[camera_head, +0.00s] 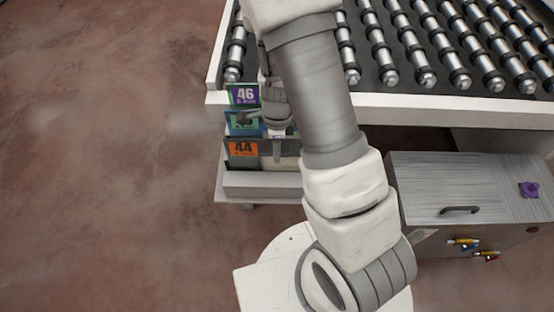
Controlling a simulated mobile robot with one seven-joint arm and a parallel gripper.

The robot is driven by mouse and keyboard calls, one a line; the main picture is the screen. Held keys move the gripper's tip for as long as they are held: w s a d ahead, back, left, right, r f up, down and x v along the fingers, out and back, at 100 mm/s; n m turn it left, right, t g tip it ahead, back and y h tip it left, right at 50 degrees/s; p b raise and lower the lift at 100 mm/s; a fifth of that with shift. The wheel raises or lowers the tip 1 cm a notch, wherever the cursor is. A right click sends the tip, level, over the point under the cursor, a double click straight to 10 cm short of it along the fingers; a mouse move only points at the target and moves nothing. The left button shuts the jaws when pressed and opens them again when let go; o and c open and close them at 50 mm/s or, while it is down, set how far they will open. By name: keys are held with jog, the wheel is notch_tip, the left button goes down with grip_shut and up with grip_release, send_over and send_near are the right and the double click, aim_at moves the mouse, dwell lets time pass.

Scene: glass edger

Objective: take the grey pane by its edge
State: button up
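Several upright panes stand one behind another in a rack (258,181) at the machine's front left. The front pane (230,160) looks dark grey and carries an orange label marked 44. Behind it are a pane with a teal label (236,127), its number partly covered, and a pane with a purple label (244,94) marked 46. My gripper (260,134) is just above and among the panes' top edges, its fingers apparently spread, one to the left and one pointing down. Whether either touches a pane cannot be told. My arm hides the rack's right end.
A roller table (470,105) with a pale rim fills the top right. A grey metal cabinet (470,180) with a dark handle, a purple knob (529,189) and coloured fittings stands at the right. The red-brown floor at the left is clear.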

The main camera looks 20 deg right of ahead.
grip_shut()
dwell(1.4)
